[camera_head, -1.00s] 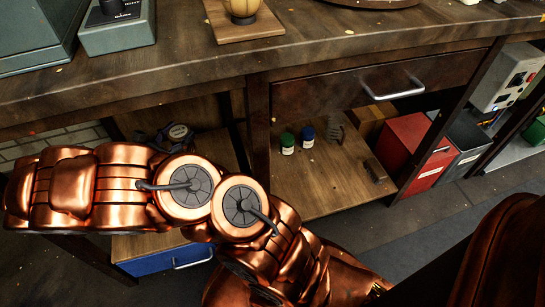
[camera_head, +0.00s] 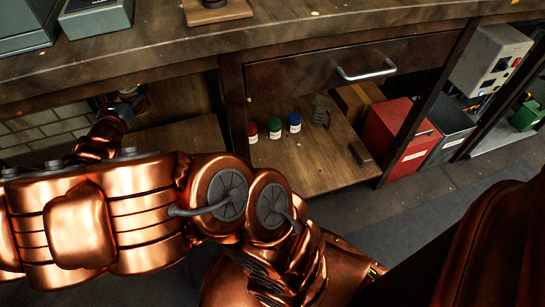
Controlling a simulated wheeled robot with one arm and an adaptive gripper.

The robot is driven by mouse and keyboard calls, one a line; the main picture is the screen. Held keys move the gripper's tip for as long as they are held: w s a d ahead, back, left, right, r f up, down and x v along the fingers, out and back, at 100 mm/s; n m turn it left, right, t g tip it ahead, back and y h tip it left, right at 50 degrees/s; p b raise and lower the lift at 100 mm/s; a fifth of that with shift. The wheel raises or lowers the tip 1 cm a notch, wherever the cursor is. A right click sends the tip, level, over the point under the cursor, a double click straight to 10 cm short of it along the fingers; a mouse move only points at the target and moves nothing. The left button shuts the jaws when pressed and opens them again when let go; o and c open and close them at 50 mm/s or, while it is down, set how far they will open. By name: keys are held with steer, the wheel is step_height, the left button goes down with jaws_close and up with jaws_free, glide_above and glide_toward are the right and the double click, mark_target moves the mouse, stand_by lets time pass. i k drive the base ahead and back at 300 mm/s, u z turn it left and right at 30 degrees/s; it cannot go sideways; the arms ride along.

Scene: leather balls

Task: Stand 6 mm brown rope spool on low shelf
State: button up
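The low shelf (camera_head: 320,172) is a brown wooden board under the workbench, right of a dark post. I cannot clearly make out a brown rope spool. My copper arm crosses the lower left, and its dark end with my gripper (camera_head: 126,106) is small and far back under the bench, left of the post. A small brownish shape shows beside the gripper; I cannot tell whether it is held. The fingers are too small and partly hidden to read.
Red (camera_head: 253,132), green (camera_head: 275,128) and blue (camera_head: 294,122) capped jars and a dark coil (camera_head: 321,111) stand on the low shelf. A red box (camera_head: 395,140) is at its right. The shelf's front middle is clear. A drawer (camera_head: 350,68) hangs above.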

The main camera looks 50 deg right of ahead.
mark_target(302, 178)
steer(key=z, duration=0.05)
steer(key=k, duration=1.5)
steer(key=u, duration=1.75)
steer(key=i, duration=1.65)
steer(key=z, duration=3.3)
